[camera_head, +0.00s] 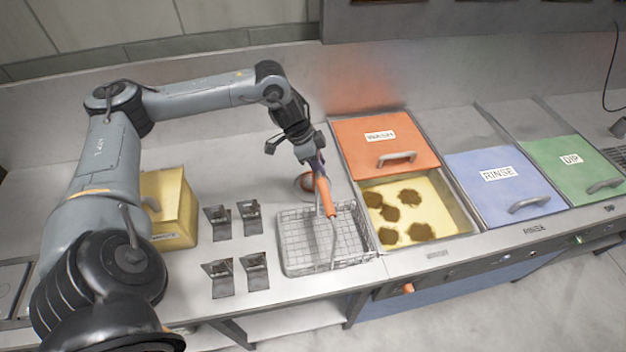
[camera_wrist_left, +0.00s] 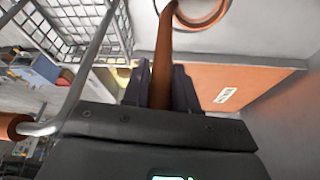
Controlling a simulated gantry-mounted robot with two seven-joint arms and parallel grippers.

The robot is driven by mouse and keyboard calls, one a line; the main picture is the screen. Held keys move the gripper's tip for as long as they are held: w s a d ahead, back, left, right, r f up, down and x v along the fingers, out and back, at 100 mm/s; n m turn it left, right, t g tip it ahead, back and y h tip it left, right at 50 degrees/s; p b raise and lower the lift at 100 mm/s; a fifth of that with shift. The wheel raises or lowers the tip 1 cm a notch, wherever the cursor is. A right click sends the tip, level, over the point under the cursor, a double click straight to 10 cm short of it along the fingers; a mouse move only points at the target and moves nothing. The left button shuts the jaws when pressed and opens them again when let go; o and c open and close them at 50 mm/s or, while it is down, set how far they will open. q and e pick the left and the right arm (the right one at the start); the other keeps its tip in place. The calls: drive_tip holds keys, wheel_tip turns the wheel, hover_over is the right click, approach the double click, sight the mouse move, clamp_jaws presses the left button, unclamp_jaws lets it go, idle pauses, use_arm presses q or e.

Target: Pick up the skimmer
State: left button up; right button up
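My left gripper (camera_head: 316,166) is low over the steel counter behind the wire basket, pointing down. In the left wrist view its dark fingers (camera_wrist_left: 160,84) lie close on both sides of a brown handle (camera_wrist_left: 161,75), which I take to be the skimmer's, and appear shut on it. The handle runs up to a copper-rimmed round part (camera_wrist_left: 218,12), cut off by the frame edge. In the head view this round part (camera_head: 303,184) shows at the counter, partly hidden by the gripper. I cannot tell if it touches the counter. My right gripper is not in view.
The wire basket (camera_head: 298,243) with an orange-gripped handle (camera_head: 325,196) stands very near the gripper. An open vat (camera_head: 455,206) with brown patches, and orange, blue (camera_head: 491,190) and green (camera_head: 573,172) lids are right. A yellow box (camera_head: 172,213) and several dark brackets (camera_head: 249,217) are left.

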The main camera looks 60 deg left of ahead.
use_arm(q)
clamp_jaws()
